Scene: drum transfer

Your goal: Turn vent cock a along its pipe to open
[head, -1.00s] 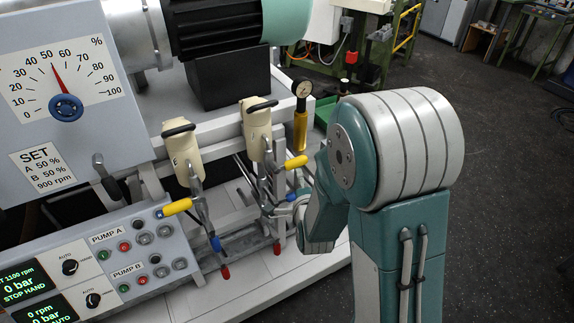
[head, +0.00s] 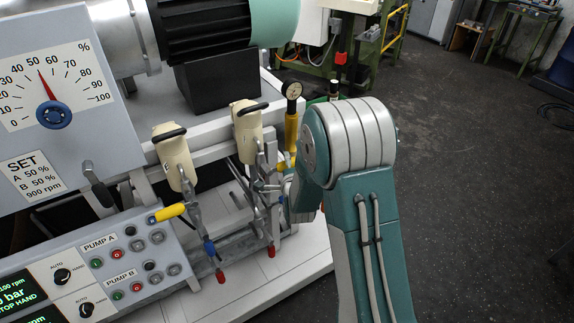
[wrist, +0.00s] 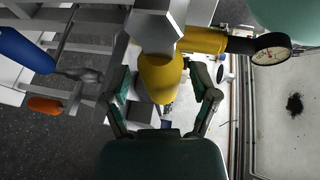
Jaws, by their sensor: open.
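A yellow cock handle (wrist: 158,76) lies between the two green fingers of my gripper (wrist: 165,88) in the wrist view. The fingers are open, one on each side of it, and I cannot tell whether they touch it. In the head view my gripper (head: 275,188) is by the right-hand pipework, mostly hidden behind my arm. Another yellow handle (head: 170,211) juts left from the left-hand pipe. No label shows which one is vent cock a.
A pressure gauge (wrist: 270,49) on a yellow body (wrist: 203,40) is close to my gripper. A blue handle (wrist: 25,50) and an orange-red one (wrist: 43,105) are at the left. Cream-coloured parts (head: 174,158) and a control panel (head: 120,270) stand left of my arm. Open floor (head: 470,200) lies right.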

